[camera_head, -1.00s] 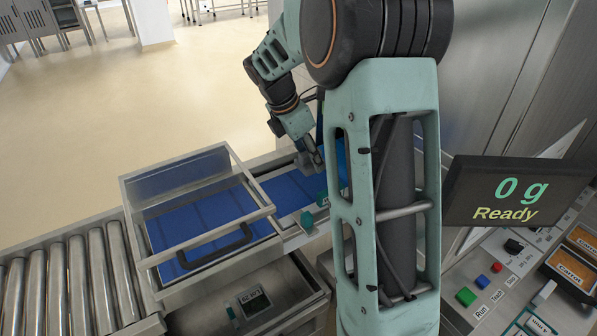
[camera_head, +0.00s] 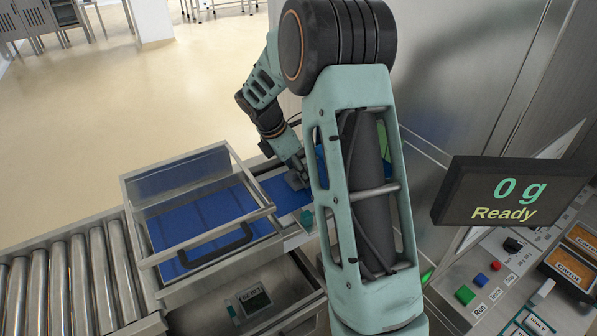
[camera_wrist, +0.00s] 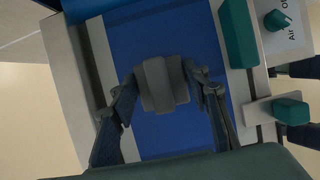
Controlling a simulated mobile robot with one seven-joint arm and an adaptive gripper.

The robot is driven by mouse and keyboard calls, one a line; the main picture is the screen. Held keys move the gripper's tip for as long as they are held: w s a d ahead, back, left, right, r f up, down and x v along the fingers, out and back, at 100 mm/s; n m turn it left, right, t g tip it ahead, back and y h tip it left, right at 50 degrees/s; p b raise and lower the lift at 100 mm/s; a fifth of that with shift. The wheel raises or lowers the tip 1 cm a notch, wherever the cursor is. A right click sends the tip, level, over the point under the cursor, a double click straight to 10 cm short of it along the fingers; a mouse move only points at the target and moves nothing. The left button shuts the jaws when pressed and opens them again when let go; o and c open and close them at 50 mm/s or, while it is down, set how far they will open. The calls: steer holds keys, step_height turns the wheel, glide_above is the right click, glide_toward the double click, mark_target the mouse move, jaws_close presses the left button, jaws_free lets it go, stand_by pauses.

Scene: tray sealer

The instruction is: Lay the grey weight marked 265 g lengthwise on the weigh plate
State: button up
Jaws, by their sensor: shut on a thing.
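The grey weight (camera_wrist: 160,84) is between the two fingers of my gripper (camera_wrist: 168,88) in the wrist view, with a blue surface (camera_wrist: 150,30) below it. My gripper is shut on it. In the head view the grey weight (camera_head: 295,181) shows small at the fingertips, over the blue belt (camera_head: 275,190) just right of the clear-sided guard. Its 265 g marking cannot be read. I cannot tell for sure which blue part is the weigh plate, nor whether the weight touches it. The display (camera_head: 510,195) reads 0 g, Ready.
The guard (camera_head: 205,215) with a black handle stands left of my gripper. A roller conveyor (camera_head: 70,280) lies further left. In the wrist view, teal blocks (camera_wrist: 237,35) and a knob (camera_wrist: 277,20) line the right edge of the blue surface. A button panel (camera_head: 490,280) is at right.

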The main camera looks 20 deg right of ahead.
steer(key=o, duration=1.4)
steer(key=shift+f, duration=0.15)
steer(key=shift+c, duration=0.2)
steer(key=v, duration=1.2)
steer(key=shift+r, duration=0.2)
